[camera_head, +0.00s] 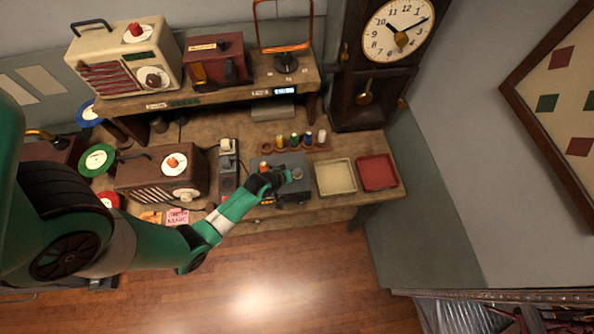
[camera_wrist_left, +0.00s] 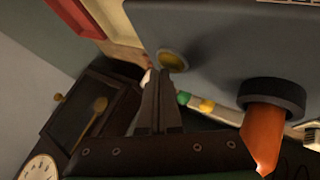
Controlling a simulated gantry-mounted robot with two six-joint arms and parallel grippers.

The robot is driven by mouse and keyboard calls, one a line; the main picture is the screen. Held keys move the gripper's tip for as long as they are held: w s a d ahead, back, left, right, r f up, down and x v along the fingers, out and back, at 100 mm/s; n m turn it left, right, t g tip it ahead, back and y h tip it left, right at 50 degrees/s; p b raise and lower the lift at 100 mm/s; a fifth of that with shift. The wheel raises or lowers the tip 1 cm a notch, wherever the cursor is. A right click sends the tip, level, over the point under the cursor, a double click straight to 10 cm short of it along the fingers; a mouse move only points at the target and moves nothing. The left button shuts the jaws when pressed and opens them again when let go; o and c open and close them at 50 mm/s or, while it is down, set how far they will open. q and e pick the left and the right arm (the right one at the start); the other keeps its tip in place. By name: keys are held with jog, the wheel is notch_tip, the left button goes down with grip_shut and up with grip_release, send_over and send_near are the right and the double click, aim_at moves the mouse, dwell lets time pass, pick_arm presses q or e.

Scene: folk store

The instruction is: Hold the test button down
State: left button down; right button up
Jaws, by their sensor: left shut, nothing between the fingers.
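The grey test box (camera_head: 293,160) sits on the lower bench, partly hidden by my left arm. In the left wrist view, its grey face (camera_wrist_left: 225,45) carries a round yellowish button (camera_wrist_left: 173,59) and an orange part (camera_wrist_left: 263,135) in a black collar. My left gripper (camera_head: 287,176) is over the box; its fingers are shut and empty. In the left wrist view, the fingertips (camera_wrist_left: 164,74) overlap the button's lower edge. I cannot tell whether they touch it or how far it is pressed. My right gripper is not in view.
A cream tray (camera_head: 336,192) and a red tray (camera_head: 377,187) lie right of the box. Several coloured spools (camera_head: 294,140) stand behind it. A brown radio (camera_head: 140,178) is to the left. A tall clock (camera_head: 365,80) stands at the back right.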

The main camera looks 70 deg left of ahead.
pick_arm(q)
jog(key=shift+f+b, duration=0.4)
jog(key=shift+f, duration=0.15)
dwell(2.1)
dwell(0.4)
jog(key=shift+r+p, duration=0.9)
jog(key=shift+r, duration=0.05)
notch_tip(320, 180, up, 5)
jog(key=p, duration=0.5)
jog(key=shift+r, duration=0.1)
jog(key=shift+d, duration=0.1)
dwell(0.3)
